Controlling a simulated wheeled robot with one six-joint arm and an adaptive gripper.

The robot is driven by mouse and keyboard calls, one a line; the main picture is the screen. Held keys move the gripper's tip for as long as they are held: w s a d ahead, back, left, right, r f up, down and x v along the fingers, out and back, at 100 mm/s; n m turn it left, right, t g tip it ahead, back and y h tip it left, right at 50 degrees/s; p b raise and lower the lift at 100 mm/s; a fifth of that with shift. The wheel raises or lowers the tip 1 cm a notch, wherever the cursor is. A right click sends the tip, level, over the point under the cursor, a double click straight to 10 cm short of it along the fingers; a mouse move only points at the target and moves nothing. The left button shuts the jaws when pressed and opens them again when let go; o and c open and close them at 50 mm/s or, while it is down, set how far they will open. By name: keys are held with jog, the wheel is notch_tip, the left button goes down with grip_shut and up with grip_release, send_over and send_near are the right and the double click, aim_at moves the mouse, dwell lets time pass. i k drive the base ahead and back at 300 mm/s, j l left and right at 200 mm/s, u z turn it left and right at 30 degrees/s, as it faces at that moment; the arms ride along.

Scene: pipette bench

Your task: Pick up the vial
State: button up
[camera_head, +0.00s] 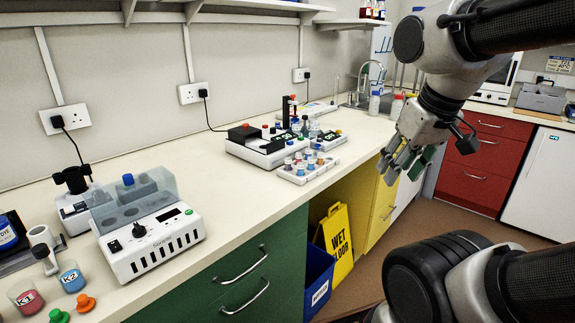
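Several small vials with coloured caps stand in a white rack (308,167) near the front edge of the bench. Which one is the task's vial I cannot tell. My gripper (402,162) is to the right of the rack, past the bench's front edge, pointing down and apart from the vials. Its fingers are small and overlap in this view, so how far they are open is unclear. I see no vial held in it. A green patch (422,163) shows beside the fingers; I cannot tell what it is.
The white bench (235,203) runs along the wall. A white device (256,146) stands left of the rack, and a heater-like device (150,243) is nearer. Jars K1 (27,299) and K2 (71,278) are front left. A yellow wet-floor sign (338,243) stands below.

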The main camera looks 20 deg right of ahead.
aim_at(300, 164)
jog(key=i+l+u, duration=0.1)
jog(key=l, duration=0.2)
jog(key=i+l+u, duration=0.2)
jog(key=l, duration=0.4)
jog(key=i+l+u, duration=0.1)
jog(key=i+l, duration=0.1)
jog(key=l, duration=0.1)
